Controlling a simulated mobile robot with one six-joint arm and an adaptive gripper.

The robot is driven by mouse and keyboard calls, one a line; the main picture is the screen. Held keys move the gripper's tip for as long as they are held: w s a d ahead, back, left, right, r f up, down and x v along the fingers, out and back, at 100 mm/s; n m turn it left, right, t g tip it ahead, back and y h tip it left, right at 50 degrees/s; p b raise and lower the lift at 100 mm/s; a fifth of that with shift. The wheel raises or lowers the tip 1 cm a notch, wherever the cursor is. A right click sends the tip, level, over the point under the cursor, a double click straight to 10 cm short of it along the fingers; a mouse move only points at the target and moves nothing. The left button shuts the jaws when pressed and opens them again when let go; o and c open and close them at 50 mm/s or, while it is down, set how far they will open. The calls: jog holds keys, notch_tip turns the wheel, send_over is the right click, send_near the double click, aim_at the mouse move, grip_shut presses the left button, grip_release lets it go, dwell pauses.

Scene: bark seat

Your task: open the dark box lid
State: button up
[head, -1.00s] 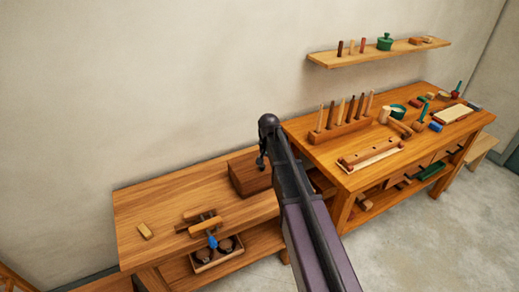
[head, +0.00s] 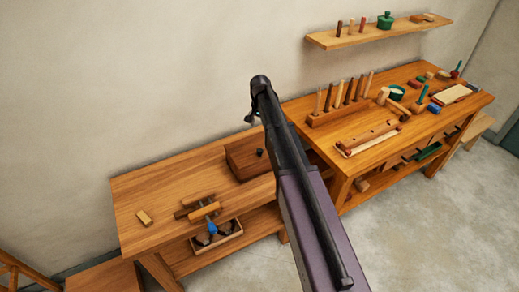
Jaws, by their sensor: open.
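The dark brown box (head: 238,161) sits on the lower wooden bench, towards its right end against the wall side. Its lid looks shut, and a small dark knob (head: 260,152) shows on it. My arm covers the box's right part. My gripper (head: 251,118) is small in the head view, at the far end of my dark arm. It is open and empty, above and apart from the box.
The lower bench (head: 150,190) carries a small wood block (head: 145,218) and a wooden clamp-like piece (head: 200,209). A taller bench (head: 330,140) with a peg rack (head: 340,112) stands close on the right. A wall shelf (head: 375,34) hangs above.

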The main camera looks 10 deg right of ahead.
aim_at(260, 150)
jog(key=shift+f+b, duration=6.65)
jog(key=shift+f, duration=0.1)
grip_shut()
